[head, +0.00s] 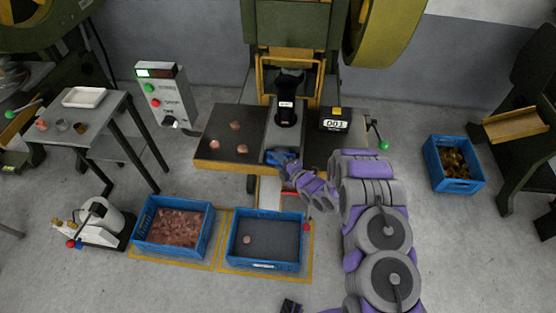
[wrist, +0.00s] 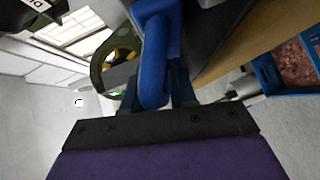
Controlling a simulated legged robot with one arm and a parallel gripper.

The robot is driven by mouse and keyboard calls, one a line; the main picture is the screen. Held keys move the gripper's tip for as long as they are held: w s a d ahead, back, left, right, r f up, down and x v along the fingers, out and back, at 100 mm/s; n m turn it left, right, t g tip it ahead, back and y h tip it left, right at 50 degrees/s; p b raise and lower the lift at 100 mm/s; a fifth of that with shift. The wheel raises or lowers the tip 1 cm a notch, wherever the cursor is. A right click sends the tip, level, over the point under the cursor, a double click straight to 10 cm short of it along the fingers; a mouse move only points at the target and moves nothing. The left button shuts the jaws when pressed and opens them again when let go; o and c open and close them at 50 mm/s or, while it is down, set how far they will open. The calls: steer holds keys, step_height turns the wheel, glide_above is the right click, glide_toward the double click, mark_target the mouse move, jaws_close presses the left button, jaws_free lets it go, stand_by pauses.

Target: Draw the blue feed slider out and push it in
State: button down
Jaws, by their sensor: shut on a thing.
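The blue feed slider (head: 278,157) sits at the front of the press table, below the black die post (head: 287,100). Its blue handle (wrist: 153,60) fills the upper middle of the wrist view. My gripper (head: 289,168) reaches it from the front right in the head view and is shut on the handle. In the wrist view my gripper (wrist: 168,95) has its dark fingers behind the handle, partly hidden by it. How far the slider is drawn out cannot be told clearly.
The press table (head: 222,162) bears copper pieces at left and a counter box (head: 335,120) at right. A blue crate of copper pieces (head: 174,227) and a nearly empty blue crate (head: 265,240) stand on the floor in front. A green-knobbed lever (head: 383,145) sticks out at right.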

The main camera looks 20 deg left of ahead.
steer(key=s+d+p, duration=0.1)
steer(key=s, duration=0.7)
steer(key=shift+d, duration=0.35)
steer(key=shift+s, duration=0.1)
steer(key=c, duration=1.1)
jaws_free()
steer(key=shift+s, duration=0.1)
steer(key=shift+d, duration=0.1)
steer(key=p+v, duration=0.2)
steer(key=v, duration=1.5)
steer(key=shift+d+p, duration=0.2)
steer(key=shift+p, duration=0.1)
steer(key=shift+f, duration=0.15)
